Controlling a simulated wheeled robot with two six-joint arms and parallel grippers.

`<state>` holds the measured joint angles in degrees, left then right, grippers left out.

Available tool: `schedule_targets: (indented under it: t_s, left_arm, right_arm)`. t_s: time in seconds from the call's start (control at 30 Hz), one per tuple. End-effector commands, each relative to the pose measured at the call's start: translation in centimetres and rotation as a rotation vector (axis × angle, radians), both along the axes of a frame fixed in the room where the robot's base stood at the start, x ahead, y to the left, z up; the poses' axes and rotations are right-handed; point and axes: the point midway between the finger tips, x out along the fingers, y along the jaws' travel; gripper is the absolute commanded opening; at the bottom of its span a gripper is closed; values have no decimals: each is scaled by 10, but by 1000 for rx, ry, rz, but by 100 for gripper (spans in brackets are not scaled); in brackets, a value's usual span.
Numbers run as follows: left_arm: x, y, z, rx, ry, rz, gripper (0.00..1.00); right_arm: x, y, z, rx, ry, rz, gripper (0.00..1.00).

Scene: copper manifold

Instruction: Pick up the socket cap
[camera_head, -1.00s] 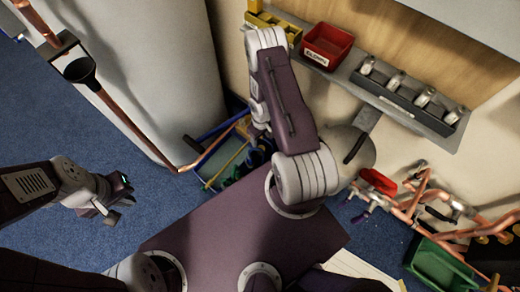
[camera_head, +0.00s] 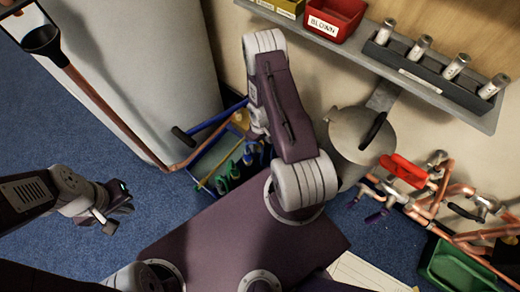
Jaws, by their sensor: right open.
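I cannot make out for certain which thing is the socket cap. Several silver cylinders (camera_head: 418,48) stand in a dark rack (camera_head: 418,72) on the wall shelf. My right arm rises in the middle of the head view. My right gripper (camera_head: 259,132) is mostly hidden behind its forearm; it is open, with nothing seen in it, and stands apart from the rack. My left gripper (camera_head: 112,209) hangs over the blue floor at the left, far from the shelf. Whether its fingers are apart is not clear.
A red bin labelled BLOWN (camera_head: 336,18) sits on the shelf (camera_head: 350,57). Below are a grey vessel with a round lid (camera_head: 355,132), copper pipes with a red valve handle (camera_head: 405,170) and a green tray (camera_head: 455,268). A tool tote (camera_head: 215,158) stands by the white cylinder (camera_head: 150,60).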

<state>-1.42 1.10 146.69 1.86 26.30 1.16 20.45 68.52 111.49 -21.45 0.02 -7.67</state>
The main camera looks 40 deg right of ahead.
Motion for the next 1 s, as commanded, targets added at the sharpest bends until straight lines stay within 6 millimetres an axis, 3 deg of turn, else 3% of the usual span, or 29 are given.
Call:
schedule_targets:
  t_s: [0.13,0.37,0.73,1.0]
  left_arm:
    - [0,0,3,0,-1,0,0]
    - [0,0,3,0,-1,0,0]
    - [0,0,6,0,-1,0,0]
    - [0,0,24,0,-1,0,0]
  right_arm:
    - [0,0,3,0,0,0,60]
    - [0,0,3,0,0,0,0]
    - [0,0,6,0,-1,-1,0]
    - [2,3,24,0,-1,-1,0]
